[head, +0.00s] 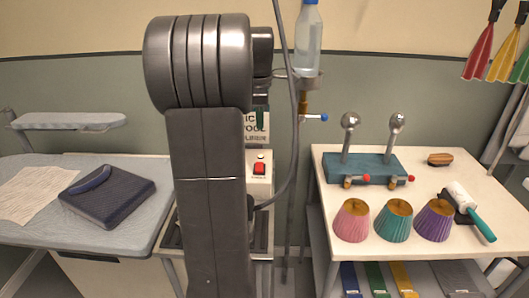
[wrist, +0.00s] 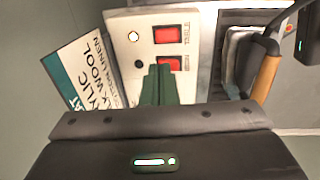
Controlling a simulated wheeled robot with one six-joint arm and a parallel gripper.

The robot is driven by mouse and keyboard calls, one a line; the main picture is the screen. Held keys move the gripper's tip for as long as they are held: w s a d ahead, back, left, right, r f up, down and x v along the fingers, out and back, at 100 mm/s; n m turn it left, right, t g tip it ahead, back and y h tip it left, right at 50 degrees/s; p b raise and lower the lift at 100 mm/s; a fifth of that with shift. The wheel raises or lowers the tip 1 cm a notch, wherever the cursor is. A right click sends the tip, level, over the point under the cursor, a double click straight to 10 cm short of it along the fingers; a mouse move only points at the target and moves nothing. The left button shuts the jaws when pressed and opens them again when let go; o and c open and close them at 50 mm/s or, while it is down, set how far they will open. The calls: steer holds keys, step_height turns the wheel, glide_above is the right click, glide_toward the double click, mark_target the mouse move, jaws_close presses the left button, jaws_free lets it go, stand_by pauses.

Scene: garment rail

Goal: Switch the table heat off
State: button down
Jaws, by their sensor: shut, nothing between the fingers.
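A white control panel (wrist: 150,50) shows in the wrist view with two red rocker switches. The lower red switch (wrist: 170,64) is partly covered by my fingers. A bright round lamp (wrist: 133,36) and a dark round spot (wrist: 138,65) lie left of the switches. My gripper (wrist: 158,72) is shut and empty, its green fingers over the lower switch; contact cannot be told. In the head view the panel (head: 262,187) shows one red switch (head: 259,169), with my gripper (head: 260,124) above it.
A sign (wrist: 78,68) stands left of the panel. A grey hose (head: 293,150) hangs at its right. A white table (head: 315,195) at right holds several items.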

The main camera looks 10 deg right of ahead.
mark_target(261, 165)
steer(key=shift+f, duration=0.1)
steer(key=f, duration=0.4)
steer(key=w+f, duration=0.1)
steer(key=f, duration=0.8)
steer(key=shift+w+d+f, duration=0.2)
steer(key=shift+w+f, duration=0.05)
steer(key=shift+f, duration=0.15)
steer(key=shift+f, duration=0.2)
steer(key=shift+s, duration=0.2)
steer(key=shift+s+a+r, duration=0.1)
steer(key=shift+s+a, duration=0.1)
steer(key=shift+s, duration=0.3)
steer(key=shift+a+r+p, duration=0.1)
steer(key=shift+r+p, duration=0.3)
steer(key=shift+r, duration=0.1)
step_height(261, 165, up, 13)
steer(key=s+p, duration=0.1)
steer(key=p, duration=0.1)
steer(key=shift+s+a, duration=0.15)
steer(key=shift+s, duration=0.15)
